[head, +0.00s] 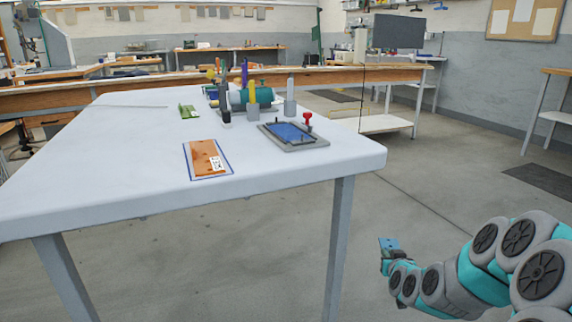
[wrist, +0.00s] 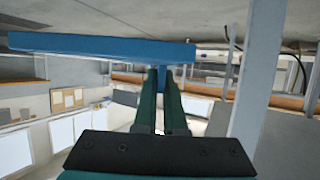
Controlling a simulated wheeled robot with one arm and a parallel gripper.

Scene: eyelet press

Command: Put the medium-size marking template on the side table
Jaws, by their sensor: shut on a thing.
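My gripper (head: 386,256) is low at the right in the head view, beside the big white table and below its top. It is shut on a flat blue plate (head: 389,243). In the wrist view the blue plate (wrist: 100,46) shows nearly edge-on, with its small grip tab between the dark green fingers (wrist: 160,80). It looks like a marking template; I cannot tell its size. A low stand with a white shelf (head: 385,123) is behind the white table, and a wood-topped side bench (head: 556,72) is at the far right. I cannot tell which is the side table.
The white table (head: 110,150) carries a wooden board (head: 205,158) in a blue outline, a grey-framed blue pad (head: 290,132) with a red knob, a green piece (head: 188,111) and several upright tools. A table leg (head: 338,245) stands left of my gripper. Floor at right is open.

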